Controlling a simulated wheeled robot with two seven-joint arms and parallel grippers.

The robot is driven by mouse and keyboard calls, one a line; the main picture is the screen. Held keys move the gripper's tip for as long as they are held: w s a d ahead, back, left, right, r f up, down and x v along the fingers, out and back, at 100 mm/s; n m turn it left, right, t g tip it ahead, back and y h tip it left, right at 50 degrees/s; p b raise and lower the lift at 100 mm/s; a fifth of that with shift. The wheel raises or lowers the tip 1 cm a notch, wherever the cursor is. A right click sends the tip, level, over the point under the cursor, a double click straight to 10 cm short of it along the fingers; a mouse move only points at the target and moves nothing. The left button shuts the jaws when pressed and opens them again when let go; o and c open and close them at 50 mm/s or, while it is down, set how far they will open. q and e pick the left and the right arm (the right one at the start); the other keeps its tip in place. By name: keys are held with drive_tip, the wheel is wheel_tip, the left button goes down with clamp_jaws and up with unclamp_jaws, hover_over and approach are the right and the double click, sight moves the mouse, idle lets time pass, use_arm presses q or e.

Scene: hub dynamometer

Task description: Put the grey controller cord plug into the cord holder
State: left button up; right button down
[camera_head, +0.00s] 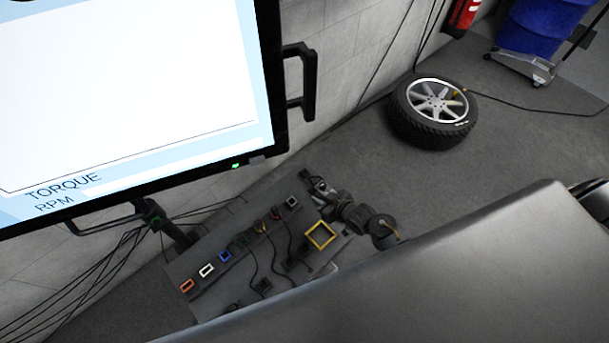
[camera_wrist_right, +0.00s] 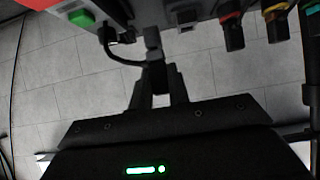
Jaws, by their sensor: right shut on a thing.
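My right gripper (camera_head: 320,190) is at the upper right end of the grey panel in the head view. In the right wrist view its fingers (camera_wrist_right: 157,85) point up at the panel's edge and are shut on the grey plug (camera_wrist_right: 152,40). A black cord (camera_wrist_right: 122,61) bends from beside the plug to the panel on the left. A row of coloured sockets lies along the panel, with a grey-white one (camera_head: 292,203) nearest the gripper. I cannot tell which fitting is the cord holder. Whether the plug touches the panel is unclear. My left gripper is not in view.
The grey panel (camera_head: 215,290) also bears a yellow square frame (camera_head: 320,235) and loose black cords. A large monitor (camera_head: 130,90) with a handle (camera_head: 303,80) hangs at the left. A wheel (camera_head: 433,110) lies on the floor. A dark grey surface (camera_head: 460,270) fills the lower right.

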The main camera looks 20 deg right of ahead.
drive_tip(key=w+d, duration=0.1)
drive_tip(key=d, duration=0.1)
drive_tip(key=w+d, duration=0.1)
drive_tip(key=d, duration=0.1)
drive_tip(key=d+b, duration=0.1)
drive_tip(key=d, duration=0.2)
drive_tip(key=shift+w, duration=0.4)
drive_tip(key=shift+w+d, duration=0.1)
drive_tip(key=shift+d, duration=0.1)
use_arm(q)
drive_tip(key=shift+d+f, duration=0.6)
